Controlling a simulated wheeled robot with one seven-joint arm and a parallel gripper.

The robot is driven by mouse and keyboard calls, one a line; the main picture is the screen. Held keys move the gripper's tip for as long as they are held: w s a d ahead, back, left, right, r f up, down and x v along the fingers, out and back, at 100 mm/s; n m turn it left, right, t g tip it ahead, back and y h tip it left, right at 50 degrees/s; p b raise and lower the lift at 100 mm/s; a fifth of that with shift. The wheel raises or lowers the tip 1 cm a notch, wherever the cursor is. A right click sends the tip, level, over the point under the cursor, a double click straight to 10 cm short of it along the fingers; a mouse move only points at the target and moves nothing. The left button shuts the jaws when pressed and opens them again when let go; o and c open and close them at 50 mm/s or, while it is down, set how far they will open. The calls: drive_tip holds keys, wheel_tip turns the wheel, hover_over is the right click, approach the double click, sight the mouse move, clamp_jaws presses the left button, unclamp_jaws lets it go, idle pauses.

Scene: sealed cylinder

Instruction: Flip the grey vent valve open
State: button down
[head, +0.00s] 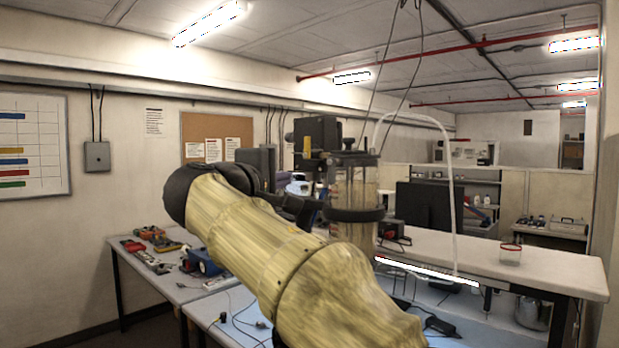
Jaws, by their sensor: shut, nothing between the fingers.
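A clear upright cylinder (342,190) with a dark cap (350,158) and a black band around its middle stands near the centre of the head view. The grey vent valve cannot be made out clearly among the small dark fittings around the cap. My gripper (306,208) is dark and shut, with nothing in it. It points right, close to the cylinder's left side by the black band. I cannot tell whether it touches. My pale yellow arm hides the cylinder's base and the bench in front of it.
A pale tube (452,190) arches up behind the cylinder's right side. A dark monitor (431,211) stands behind. Tools lie on the left table (135,268).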

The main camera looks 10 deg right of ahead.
sight(332, 171)
drive_tip(key=w+d+p, duration=0.5)
drive_tip(key=d, duration=0.3)
idle(0.4)
drive_tip(key=shift+s, duration=0.1)
